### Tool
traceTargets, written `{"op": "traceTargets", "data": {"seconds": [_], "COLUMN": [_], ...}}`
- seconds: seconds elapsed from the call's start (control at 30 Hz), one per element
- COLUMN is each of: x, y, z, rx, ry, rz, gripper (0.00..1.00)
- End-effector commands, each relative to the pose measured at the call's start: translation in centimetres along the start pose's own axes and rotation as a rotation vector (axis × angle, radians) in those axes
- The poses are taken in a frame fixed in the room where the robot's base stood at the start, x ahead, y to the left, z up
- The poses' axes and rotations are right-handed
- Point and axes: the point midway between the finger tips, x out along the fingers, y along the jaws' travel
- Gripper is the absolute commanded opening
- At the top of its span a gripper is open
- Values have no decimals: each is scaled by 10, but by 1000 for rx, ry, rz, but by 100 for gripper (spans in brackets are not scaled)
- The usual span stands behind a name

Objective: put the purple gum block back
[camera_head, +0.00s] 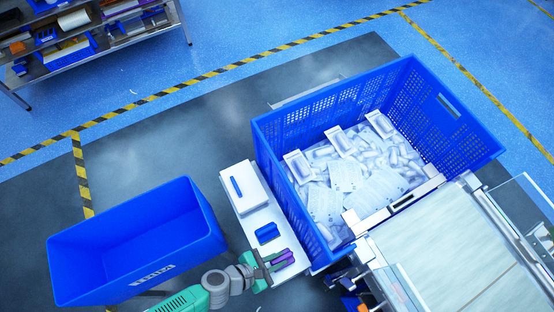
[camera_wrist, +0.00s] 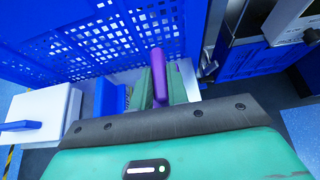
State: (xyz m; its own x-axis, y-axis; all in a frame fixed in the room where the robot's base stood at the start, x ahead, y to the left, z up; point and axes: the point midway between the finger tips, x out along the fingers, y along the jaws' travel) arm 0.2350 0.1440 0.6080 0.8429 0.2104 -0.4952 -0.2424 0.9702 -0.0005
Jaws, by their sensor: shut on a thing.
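The purple gum block (camera_head: 284,258) is at the near end of a narrow white surface (camera_head: 258,217) in the head view. In the wrist view the purple block (camera_wrist: 158,70) stands between the two green fingers, with more purple showing beside the right finger. My gripper (camera_head: 279,261) is shut on it; the fingers (camera_wrist: 160,88) press at its sides. The block's lower part is hidden, so I cannot tell whether it touches the surface. A blue block (camera_head: 267,233) lies on the same surface, just beyond my gripper. It is left of the fingers in the wrist view (camera_wrist: 109,98).
A white box (camera_head: 240,186) with a blue bar on top stands at the far end of the white surface. A large perforated blue crate (camera_head: 290,132) with packs is close on the right. A blue bin (camera_head: 130,240) stands left. A conveyor (camera_head: 460,250) is at lower right.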

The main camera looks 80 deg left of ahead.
Motion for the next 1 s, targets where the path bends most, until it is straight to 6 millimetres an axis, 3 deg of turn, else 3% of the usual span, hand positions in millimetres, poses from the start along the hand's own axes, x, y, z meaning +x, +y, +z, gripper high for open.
{"op": "traceTargets", "data": {"seconds": [0.33,1.0], "x": [15,15], "y": [0,0], "z": [-25,-27], "rx": [0,0], "ry": [-1,-1], "rz": [0,0], "gripper": [0,0]}}
